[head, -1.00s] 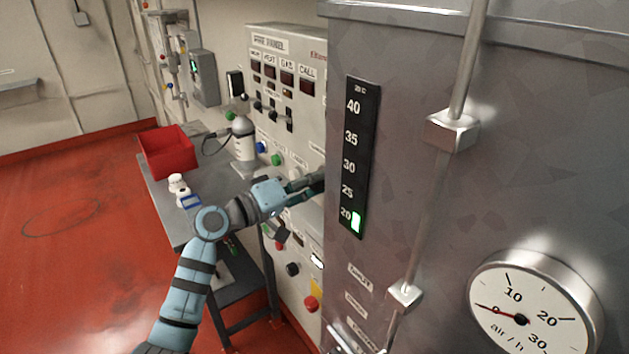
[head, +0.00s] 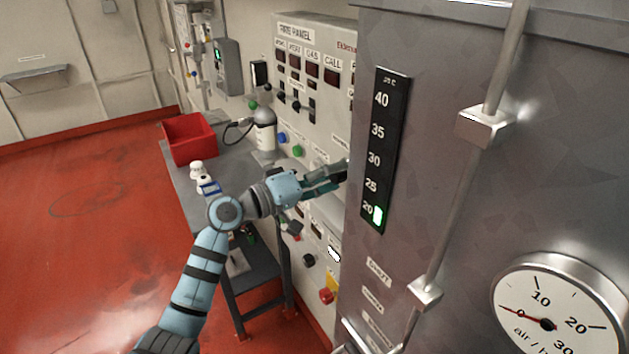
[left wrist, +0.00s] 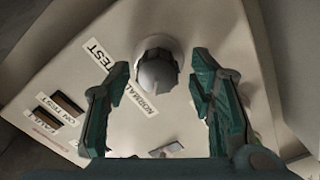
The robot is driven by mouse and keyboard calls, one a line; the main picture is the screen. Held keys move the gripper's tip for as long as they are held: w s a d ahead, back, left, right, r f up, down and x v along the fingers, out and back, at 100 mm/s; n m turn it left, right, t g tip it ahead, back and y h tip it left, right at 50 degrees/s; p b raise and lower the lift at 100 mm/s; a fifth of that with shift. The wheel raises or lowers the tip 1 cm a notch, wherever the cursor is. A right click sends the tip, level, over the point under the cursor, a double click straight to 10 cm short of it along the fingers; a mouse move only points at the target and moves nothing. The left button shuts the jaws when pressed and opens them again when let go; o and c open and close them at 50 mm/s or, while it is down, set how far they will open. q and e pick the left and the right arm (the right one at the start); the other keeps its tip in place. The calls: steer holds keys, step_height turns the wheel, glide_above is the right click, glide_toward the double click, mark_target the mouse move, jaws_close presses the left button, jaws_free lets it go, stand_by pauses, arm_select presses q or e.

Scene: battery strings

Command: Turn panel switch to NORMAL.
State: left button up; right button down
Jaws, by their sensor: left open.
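The panel switch (left wrist: 157,68) is a grey rotary knob on the white panel, seen in the left wrist view between labels reading TEST (left wrist: 98,52) and NORMAL (left wrist: 141,99). My left gripper (left wrist: 160,75) is open, with one teal finger on each side of the knob. I cannot tell whether the fingers touch it. In the head view my left gripper (head: 335,174) reaches the fire panel (head: 312,150), partly behind the grey cabinet, which hides the knob. My right gripper is not in view.
The tall grey cabinet (head: 450,190) with a level scale and a round dial (head: 560,312) stands close on the right. A table (head: 185,200) with a red bin (head: 190,138), a small white bottle (head: 197,170) and a grey-topped cylinder (head: 265,135) is left. Red floor is clear at left.

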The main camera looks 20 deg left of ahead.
arm_select(q)
steer(key=v, duration=1.1)
steer(key=shift+d, duration=0.25)
